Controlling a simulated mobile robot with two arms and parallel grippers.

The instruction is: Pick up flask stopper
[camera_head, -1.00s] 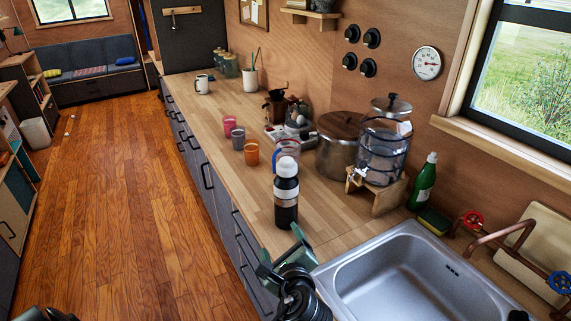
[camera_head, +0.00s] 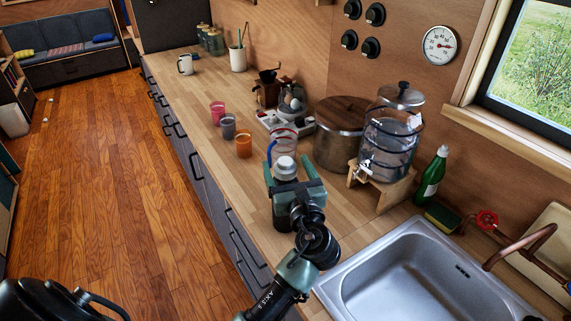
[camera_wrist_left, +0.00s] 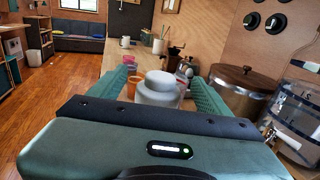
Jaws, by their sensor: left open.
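In the left wrist view the stopper (camera_wrist_left: 160,87) shows between the two green fingers, with a visible gap to the right finger. I cannot tell whether the left finger touches it. My right gripper is not in view.
A clear pitcher (camera_head: 283,139) stands just behind the flask. Orange (camera_head: 243,147), grey (camera_head: 228,128) and pink (camera_head: 217,112) cups stand beyond it. A steel pot (camera_head: 340,148) and a glass dispenser (camera_head: 388,150) stand to the right. The sink (camera_head: 400,270) is at the lower right.

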